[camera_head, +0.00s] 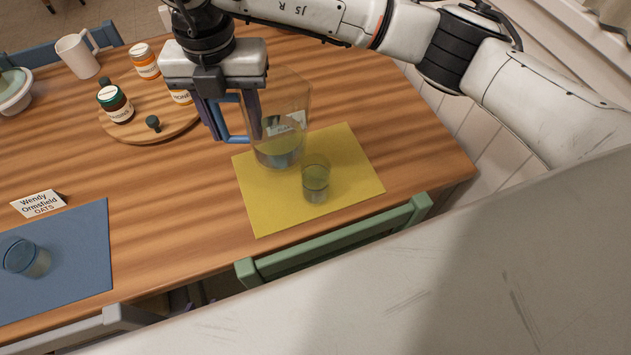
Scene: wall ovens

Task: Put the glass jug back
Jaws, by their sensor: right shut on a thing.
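The clear glass jug (291,100) has a blue handle (236,139) and a little liquid at its bottom. It is upright over the back left part of the yellow mat (348,160). I cannot tell whether its base touches the mat. My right gripper (232,120) points down and is shut on the jug's handle. A drinking glass (316,181) stands on the same mat, just in front of the jug. My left gripper (188,298) shows only in part, low beyond the table's front edge, and its fingers are unclear.
A round wooden board (156,130) with jars stands left of the jug. A white mug (77,56) and bowl (14,92) are at far left. A name card (39,204) and blue mat (75,262) with a glass (27,258) are front left. A green chair (335,243) borders the front.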

